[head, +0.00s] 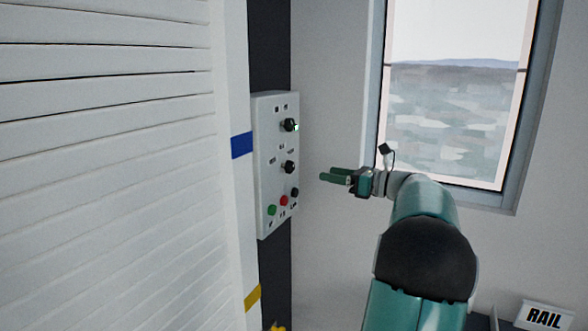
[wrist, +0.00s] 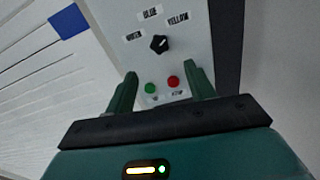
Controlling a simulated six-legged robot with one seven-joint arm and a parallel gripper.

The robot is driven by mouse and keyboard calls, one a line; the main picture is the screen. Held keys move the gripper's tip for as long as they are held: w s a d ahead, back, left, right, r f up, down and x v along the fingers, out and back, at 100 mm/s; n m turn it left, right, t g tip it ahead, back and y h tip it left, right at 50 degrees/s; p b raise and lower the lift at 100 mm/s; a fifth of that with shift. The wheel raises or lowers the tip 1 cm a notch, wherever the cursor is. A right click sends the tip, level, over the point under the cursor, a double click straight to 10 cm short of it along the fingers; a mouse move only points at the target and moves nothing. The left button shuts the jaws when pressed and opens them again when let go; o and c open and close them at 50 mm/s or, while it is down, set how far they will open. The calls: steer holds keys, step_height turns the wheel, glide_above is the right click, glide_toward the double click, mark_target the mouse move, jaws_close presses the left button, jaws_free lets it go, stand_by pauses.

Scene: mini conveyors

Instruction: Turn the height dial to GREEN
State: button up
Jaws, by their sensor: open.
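A white control panel (head: 264,190) is mounted on a dark post, with an upper black dial (head: 289,125) and a lower black dial (head: 288,167). A small green patch shows beside the upper dial. In the wrist view a black dial (wrist: 160,44) sits above the green and red buttons, with labels reading BLUE and YELLOW and a left one hard to read. No view shows which dial is labelled height. My gripper (head: 326,175) is open and empty, right of the panel and apart from it. In the wrist view its fingers (wrist: 161,70) point at the panel, below the dial.
A green button (head: 271,210), a red button (head: 284,201) and a black knob (head: 294,193) line the panel's lower part. A white slatted wall (head: 100,150) with blue tape (head: 242,145) stands left. A window (head: 450,100) and a RAIL sign (head: 543,318) are right.

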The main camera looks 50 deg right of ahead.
mark_target(292, 167)
steer(key=x, duration=1.1)
steer(key=shift+a, duration=0.15)
steer(key=shift+w, duration=0.1)
steer(key=c, duration=1)
steer(key=shift+o, duration=0.2)
